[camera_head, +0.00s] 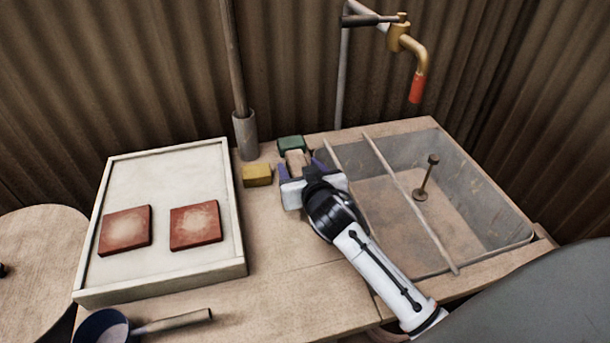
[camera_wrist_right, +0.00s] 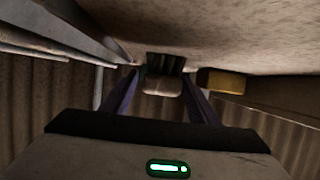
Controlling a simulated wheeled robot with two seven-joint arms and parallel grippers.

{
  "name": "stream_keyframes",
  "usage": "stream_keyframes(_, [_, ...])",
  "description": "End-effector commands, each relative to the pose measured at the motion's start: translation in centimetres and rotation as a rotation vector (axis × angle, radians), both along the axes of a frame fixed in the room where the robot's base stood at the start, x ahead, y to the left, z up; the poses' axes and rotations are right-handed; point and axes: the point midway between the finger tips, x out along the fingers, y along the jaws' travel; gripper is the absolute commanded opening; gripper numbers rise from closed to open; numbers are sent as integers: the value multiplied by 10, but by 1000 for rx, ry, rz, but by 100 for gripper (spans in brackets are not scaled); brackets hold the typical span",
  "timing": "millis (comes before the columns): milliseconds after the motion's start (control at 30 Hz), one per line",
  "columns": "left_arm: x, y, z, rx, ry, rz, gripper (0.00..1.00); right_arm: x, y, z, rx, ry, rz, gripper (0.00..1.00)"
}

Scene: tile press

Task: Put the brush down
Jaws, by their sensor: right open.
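The brush (camera_head: 297,161) is a small light wooden block on the counter. In the right wrist view the brush (camera_wrist_right: 162,86) shows dark bristles against the counter surface. My right gripper (camera_head: 299,168) is open, with its purple fingers on either side of the brush. In the wrist view the right gripper (camera_wrist_right: 162,92) has a narrow gap between each finger and the block. Part of the brush is hidden behind the gripper in the head view. My left gripper is not in view.
A yellow block (camera_head: 257,175) and a green block (camera_head: 291,144) lie close to the brush. A grey sink (camera_head: 480,205) with two rails is at the right, under a brass tap (camera_head: 408,42). A pale tray (camera_head: 165,270) with two red tiles stands at the left. A pan (camera_head: 103,326) is in front.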

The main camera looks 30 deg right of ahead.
Motion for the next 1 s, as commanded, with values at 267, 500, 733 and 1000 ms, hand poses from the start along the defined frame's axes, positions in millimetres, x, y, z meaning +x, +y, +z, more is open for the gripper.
stream_keyframes(267, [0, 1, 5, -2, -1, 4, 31, -51, 13, 19, 3, 4, -1, 54])
stream_keyframes(500, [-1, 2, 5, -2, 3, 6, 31, -91, 24, 35, 3, 4, -1, 54])
stream_keyframes(733, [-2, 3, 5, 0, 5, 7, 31, -105, 27, 42, 1, 3, -1, 54])
stream_keyframes(1000, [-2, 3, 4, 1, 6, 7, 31, -105, 27, 42, 0, 3, -1, 54])
